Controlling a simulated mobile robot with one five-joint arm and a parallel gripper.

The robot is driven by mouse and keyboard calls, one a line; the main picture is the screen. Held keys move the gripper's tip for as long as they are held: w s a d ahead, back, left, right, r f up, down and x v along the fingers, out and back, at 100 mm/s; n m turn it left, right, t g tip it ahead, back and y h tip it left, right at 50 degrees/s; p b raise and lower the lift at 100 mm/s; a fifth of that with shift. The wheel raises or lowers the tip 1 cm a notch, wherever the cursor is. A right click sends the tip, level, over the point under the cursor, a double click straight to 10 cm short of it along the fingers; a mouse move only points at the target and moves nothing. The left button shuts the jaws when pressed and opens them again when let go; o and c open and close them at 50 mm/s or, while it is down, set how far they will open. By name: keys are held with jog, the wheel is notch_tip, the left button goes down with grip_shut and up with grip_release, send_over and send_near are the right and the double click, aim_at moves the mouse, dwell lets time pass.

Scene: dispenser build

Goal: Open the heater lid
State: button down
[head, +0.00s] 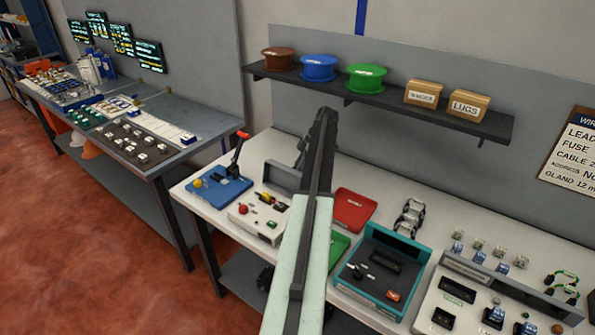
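No heater label can be read. A teal box (371,297) stands on the white bench right of my arm, with a dark slot, small controls and a red-orange button on its top. It may be the heater, but I cannot tell, nor can I make out whether a lid on it is shut. My arm rises through the middle of the view and bends down behind itself. Dark parts of my gripper (302,152) show just left of the arm's top, above the bench's back. The fingertips are mostly hidden, and no contact with the teal box shows.
The white bench (345,180) also holds a blue lever tool (218,187), a white box with buttons (258,226), a red tray (352,211) and a partly hidden green tray (337,247). A shelf (400,101) with spools and cartons hangs above.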

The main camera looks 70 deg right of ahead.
jog(key=c, duration=1.5)
grip_release()
jog(key=shift+w+d+f, duration=0.1)
jog(key=shift+d+f, duration=0.1)
jog(key=shift+d, duration=0.15)
jog(key=o, duration=0.3)
jog(key=shift+w+d+f, duration=0.1)
jog(key=shift+d+f, duration=0.15)
jog(key=shift+f, duration=0.05)
jog(key=shift+o, duration=0.2)
jog(key=shift+r, duration=0.15)
jog(key=p+v, duration=0.7)
jog(key=shift+s+r, duration=0.25)
jog(key=shift+r, duration=0.1)
